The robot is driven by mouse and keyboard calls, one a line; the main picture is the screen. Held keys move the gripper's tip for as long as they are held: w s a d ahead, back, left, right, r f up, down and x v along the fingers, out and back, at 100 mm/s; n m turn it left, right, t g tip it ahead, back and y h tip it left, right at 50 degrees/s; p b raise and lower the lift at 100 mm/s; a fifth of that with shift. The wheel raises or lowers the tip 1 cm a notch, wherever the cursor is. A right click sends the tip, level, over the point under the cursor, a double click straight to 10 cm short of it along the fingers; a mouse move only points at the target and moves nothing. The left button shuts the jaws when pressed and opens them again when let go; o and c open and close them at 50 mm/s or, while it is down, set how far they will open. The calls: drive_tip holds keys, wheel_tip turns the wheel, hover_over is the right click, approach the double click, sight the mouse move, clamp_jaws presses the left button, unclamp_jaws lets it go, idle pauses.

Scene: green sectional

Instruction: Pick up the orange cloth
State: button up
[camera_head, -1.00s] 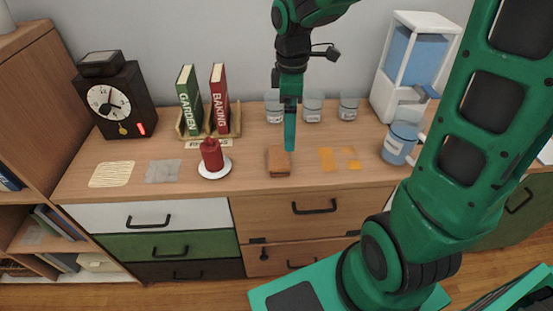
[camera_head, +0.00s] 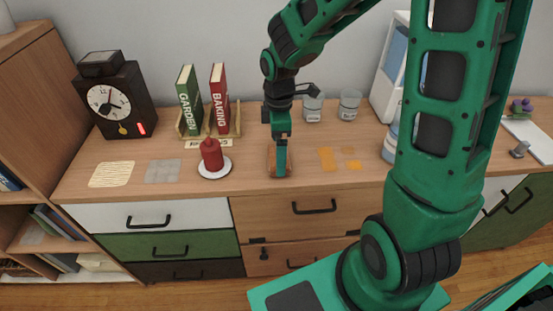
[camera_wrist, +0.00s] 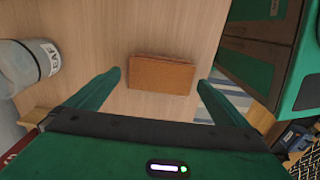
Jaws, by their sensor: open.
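A folded brown-orange cloth (camera_head: 270,162) lies on the wooden counter near its front edge. In the wrist view the cloth (camera_wrist: 162,75) is a flat rectangle lying ahead of and between the fingers, with a gap on each side. My gripper (camera_head: 281,171) points down over the cloth and hides part of it in the head view. In the wrist view my gripper (camera_wrist: 160,80) is open, one finger on each side, holding nothing. I cannot tell the exact height of the fingertips above the counter.
A red candle (camera_head: 211,155) on a white plate (camera_head: 214,174) stands left of the cloth. Flat orange patches (camera_head: 328,160) lie to its right. Books (camera_head: 220,98) and jars (camera_head: 349,105) stand behind. A labelled jar (camera_wrist: 28,66) shows in the wrist view.

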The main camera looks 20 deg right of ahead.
drive_tip(key=shift+f, duration=0.7)
drive_tip(key=shift+c, duration=0.6)
drive_tip(key=c, duration=0.9)
drive_tip(key=shift+r, duration=0.1)
drive_tip(key=shift+r, duration=0.65)
wheel_tip(320, 180, up, 3)
drive_tip(key=s+a+r, duration=0.6)
drive_tip(key=a, duration=0.4)
drive_tip(key=shift+r, duration=0.3)
